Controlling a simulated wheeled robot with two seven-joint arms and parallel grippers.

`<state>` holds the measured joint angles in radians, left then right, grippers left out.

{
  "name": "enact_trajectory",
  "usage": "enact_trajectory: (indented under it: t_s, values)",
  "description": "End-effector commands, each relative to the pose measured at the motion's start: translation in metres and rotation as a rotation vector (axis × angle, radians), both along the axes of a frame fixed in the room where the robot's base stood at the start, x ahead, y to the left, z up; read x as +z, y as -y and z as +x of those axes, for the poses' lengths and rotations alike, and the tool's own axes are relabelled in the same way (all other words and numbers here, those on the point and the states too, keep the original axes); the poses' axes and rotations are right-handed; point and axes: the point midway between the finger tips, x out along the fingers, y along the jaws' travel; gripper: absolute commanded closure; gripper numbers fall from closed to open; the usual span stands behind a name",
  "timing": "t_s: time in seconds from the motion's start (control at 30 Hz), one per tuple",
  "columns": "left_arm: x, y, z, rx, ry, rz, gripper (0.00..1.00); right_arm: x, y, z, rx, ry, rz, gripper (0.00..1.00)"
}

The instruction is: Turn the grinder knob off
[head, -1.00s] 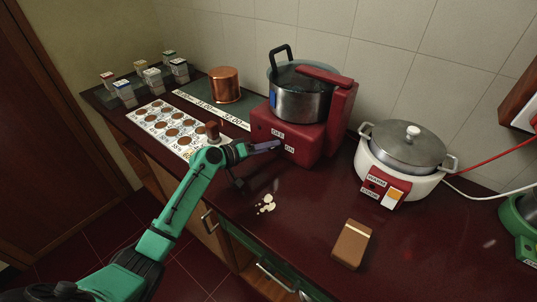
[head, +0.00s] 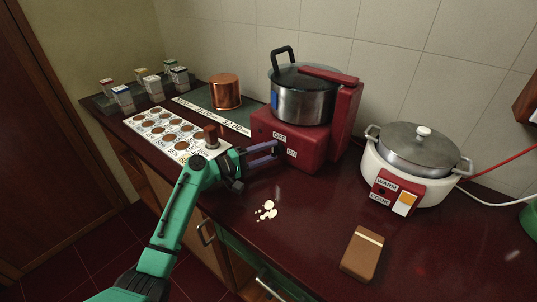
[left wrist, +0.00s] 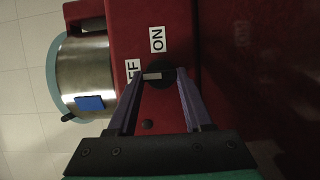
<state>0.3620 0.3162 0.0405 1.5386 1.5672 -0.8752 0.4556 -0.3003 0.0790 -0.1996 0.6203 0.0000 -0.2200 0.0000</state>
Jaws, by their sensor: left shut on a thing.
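The red grinder (head: 300,148) stands against the wall with a steel pot with a dark lid (head: 302,95) on it. Its front has an OFF label (head: 279,136) and an ON label (head: 292,153). In the left wrist view the dark round grinder knob (left wrist: 161,74) has a white pointer bar directed towards the OFF label (left wrist: 133,70), away from the ON label (left wrist: 157,38). My left gripper (head: 277,149) is at the grinder's front, shut on the knob, with a finger on each side (left wrist: 160,80). My right gripper is not in view.
A white cooker (head: 405,170) stands to the right, and a brown box (head: 362,253) lies in front. Pale spots (head: 266,210) lie on the dark counter. A copper pot (head: 225,92), a white chart (head: 176,135) and small boxes (head: 152,85) are at the left.

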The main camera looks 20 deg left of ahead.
Motion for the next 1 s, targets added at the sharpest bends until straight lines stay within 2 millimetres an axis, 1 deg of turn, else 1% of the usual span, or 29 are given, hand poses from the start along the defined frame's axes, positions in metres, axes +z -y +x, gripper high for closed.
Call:
enact_trajectory:
  t_s: [0.47, 0.5, 0.53, 0.57, 0.87, 1.0]
  values:
    - [-0.0005, -0.0002, 0.0001, 0.001, -0.006, -0.011, 1.0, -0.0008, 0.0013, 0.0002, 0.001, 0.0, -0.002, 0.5]
    - [-0.0005, -0.0002, 0.0001, 0.001, -0.006, -0.011, 0.34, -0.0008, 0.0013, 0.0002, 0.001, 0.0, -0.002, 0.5]
    - [-0.0005, -0.0002, 0.0001, 0.001, -0.006, -0.011, 0.23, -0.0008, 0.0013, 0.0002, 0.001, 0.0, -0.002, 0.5]
    - [-0.0005, -0.0002, 0.0001, 0.001, -0.006, -0.011, 0.19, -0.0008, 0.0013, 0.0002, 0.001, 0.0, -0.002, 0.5]
    - [-0.0006, -0.0008, -0.0005, 0.001, -0.006, -0.011, 0.19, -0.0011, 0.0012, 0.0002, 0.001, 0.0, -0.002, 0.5]
    - [-0.0024, -0.0098, -0.0091, 0.003, -0.006, -0.011, 0.19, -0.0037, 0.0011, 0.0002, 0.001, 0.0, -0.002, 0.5]
